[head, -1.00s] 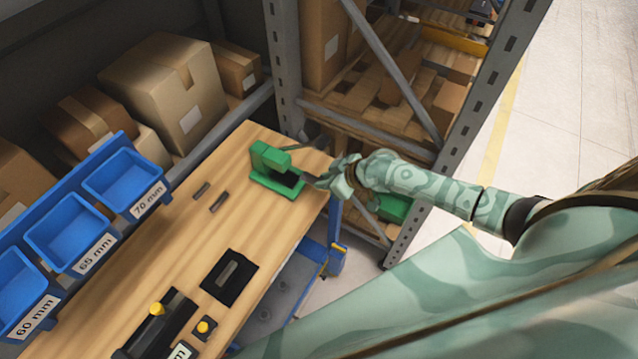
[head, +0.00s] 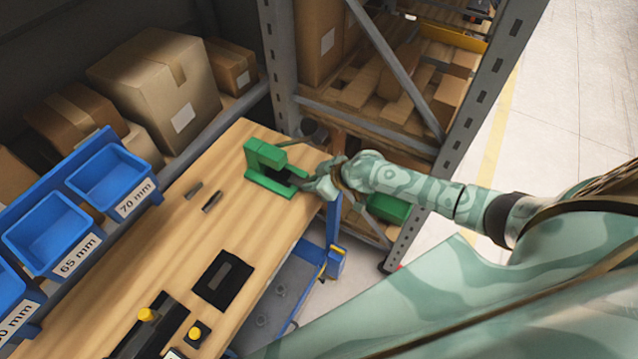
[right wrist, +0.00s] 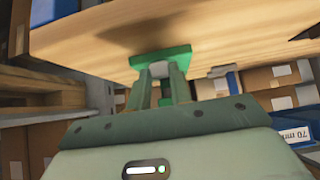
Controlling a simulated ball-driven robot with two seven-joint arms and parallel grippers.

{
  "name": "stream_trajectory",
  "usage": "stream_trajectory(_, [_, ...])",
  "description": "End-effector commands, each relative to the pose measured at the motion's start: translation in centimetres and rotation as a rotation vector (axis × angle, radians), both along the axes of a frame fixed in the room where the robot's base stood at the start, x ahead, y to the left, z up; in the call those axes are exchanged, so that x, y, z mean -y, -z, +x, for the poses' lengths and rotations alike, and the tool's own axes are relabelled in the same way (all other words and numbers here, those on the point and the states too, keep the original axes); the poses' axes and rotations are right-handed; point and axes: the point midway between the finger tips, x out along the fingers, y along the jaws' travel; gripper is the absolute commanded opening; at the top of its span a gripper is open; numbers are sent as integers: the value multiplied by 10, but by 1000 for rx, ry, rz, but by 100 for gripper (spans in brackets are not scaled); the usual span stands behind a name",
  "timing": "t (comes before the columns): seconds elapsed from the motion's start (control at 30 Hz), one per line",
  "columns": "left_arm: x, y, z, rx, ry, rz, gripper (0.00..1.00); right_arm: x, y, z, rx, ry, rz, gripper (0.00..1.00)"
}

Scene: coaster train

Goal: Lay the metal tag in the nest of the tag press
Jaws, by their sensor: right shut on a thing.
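The green tag press (head: 262,178) stands at the far right end of the wooden workbench. Its dark nest area faces my right gripper (head: 314,182). My right gripper is level with the low part of the press, at its right side. In the right wrist view the two fingers (right wrist: 160,78) point at the green press (right wrist: 176,53). They are shut on a small pale piece (right wrist: 160,69), which looks like the metal tag. Most of the tag is hidden, and I cannot tell whether it touches the nest. My left gripper is not in view.
Two dark grey strips (head: 212,201) lie on the bench (head: 165,255) left of the press. A black slotted plate (head: 212,294) and a black fixture with yellow knobs (head: 146,314) are nearer. Blue labelled bins (head: 108,178) line the left. A metal rack stands behind.

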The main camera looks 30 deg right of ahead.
Motion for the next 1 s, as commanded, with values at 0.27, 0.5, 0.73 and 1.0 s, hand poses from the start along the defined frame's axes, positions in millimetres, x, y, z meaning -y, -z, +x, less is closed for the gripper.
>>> stream_trajectory(0.27, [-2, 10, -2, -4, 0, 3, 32, -14, 1, 24, 1, 0, 1, 0])
stream_trajectory(0.5, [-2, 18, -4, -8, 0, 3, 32, -24, 3, 42, 1, 0, 1, 0])
stream_trajectory(0.73, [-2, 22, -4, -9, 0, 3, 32, -30, 2, 51, -1, 0, -1, 0])
stream_trajectory(1.0, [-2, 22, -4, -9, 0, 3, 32, -31, 2, 52, 0, 0, 0, 0])
